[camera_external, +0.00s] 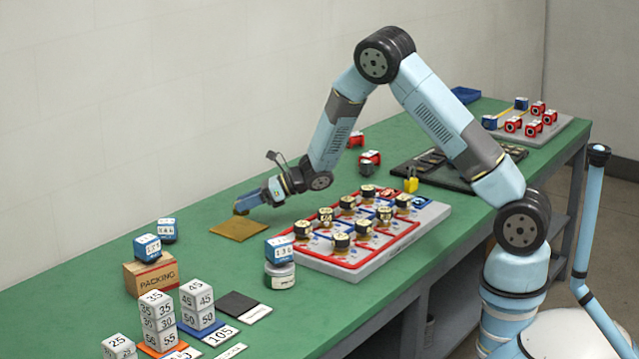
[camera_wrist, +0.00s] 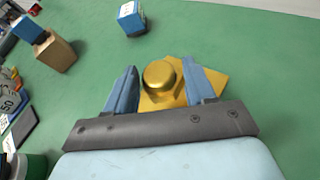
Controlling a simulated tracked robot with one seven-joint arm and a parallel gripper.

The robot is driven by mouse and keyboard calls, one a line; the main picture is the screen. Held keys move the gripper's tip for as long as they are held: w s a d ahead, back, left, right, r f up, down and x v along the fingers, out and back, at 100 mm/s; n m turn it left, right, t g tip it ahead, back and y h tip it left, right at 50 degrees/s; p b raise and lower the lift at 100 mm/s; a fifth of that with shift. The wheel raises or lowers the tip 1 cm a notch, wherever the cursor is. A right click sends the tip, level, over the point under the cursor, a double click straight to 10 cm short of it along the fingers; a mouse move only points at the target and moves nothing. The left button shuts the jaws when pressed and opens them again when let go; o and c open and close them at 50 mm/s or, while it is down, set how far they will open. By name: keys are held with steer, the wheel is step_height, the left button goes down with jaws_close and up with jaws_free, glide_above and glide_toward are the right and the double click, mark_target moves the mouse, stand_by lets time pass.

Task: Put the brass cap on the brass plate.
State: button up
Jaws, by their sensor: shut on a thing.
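The brass cap (camera_wrist: 160,76) is a round, domed, shiny gold piece between the two blue fingers of my gripper (camera_wrist: 160,88) in the wrist view. My gripper is shut on it. The brass plate (camera_wrist: 216,80) is a flat gold square below and behind the cap, partly covered by it and the right finger. In the external view my gripper (camera_external: 242,208) points down at the back edge of the brass plate (camera_external: 240,230), which lies flat on the green bench. The cap is mostly hidden there, and I cannot tell whether it touches the plate.
A grey tray (camera_external: 432,214) with several black-and-gold knobs stands right of the plate. A blue-topped cube on a round tin (camera_external: 280,274) is in front. A packing box (camera_external: 152,276) and stacked number cubes (camera_external: 158,318) are at left. Green bench around the plate's left is clear.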

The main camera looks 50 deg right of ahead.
mark_target(243, 227)
steer(key=shift+w+a+f, duration=0.15)
steer(key=shift+w+f, duration=0.6)
steer(key=shift+f, duration=1.6)
steer(key=o, duration=1.1)
